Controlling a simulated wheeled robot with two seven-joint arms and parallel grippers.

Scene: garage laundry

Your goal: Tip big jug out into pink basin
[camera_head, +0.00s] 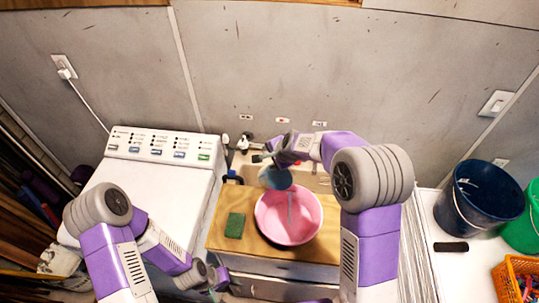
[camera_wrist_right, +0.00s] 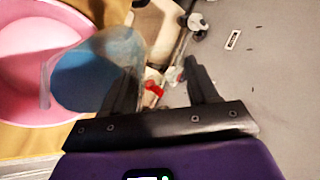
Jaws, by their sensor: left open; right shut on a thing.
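The big jug (camera_head: 276,178) is see-through with blue contents, and it is tilted over the far side of the pink basin (camera_head: 262,222). My right gripper (camera_head: 268,158) is shut on the jug. In the right wrist view the jug (camera_wrist_right: 95,78) hangs beside the fingers with the basin (camera_wrist_right: 35,105) beyond it; the exact grip on it is hard to make out. A pale streak (camera_head: 290,207) runs from the jug's lower edge down into the basin, like a thin stream. My left gripper (camera_head: 214,278) is open and empty, low in front of the white washer.
The basin stands on a wooden top beside a green sponge (camera_head: 235,225). A sink with a tap (camera_head: 244,141) is behind it. A white washer (camera_head: 160,185) stands left. A dark blue bucket (camera_head: 480,200), green bucket (camera_head: 522,232) and orange basket (camera_head: 512,275) stand right.

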